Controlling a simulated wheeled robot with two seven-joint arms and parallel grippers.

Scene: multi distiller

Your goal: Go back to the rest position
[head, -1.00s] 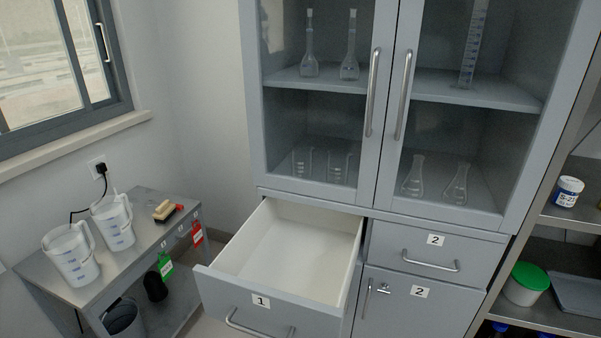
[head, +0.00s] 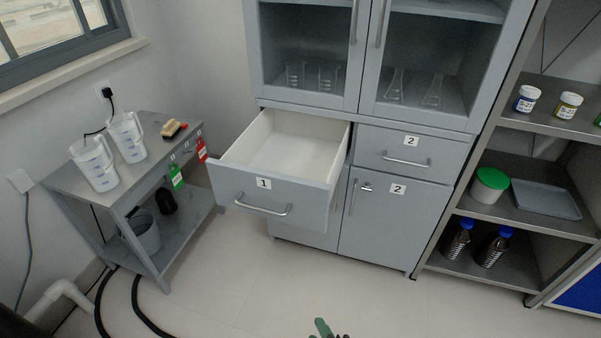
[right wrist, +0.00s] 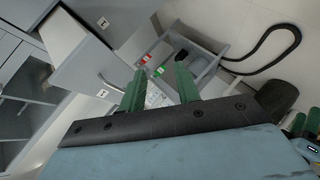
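My right gripper (right wrist: 160,84) shows in the right wrist view with two green fingers standing apart and nothing held between them. In the head view only the tip of my right gripper (head: 322,329) shows at the bottom edge, over the floor and in front of the cabinet. Green parts at the lower right of the right wrist view may be my left gripper, but they are too cut off to tell its state. My left gripper is not seen in the head view.
Drawer 1 (head: 228,188) is pulled out and empty. Cupboard door 2 (head: 375,225) is shut. A side table (head: 72,180) at left bears two measuring pitchers. A shelf rack (head: 480,208) stands at right. Black hoses (head: 137,306) lie on the floor; the middle floor (head: 300,285) is clear.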

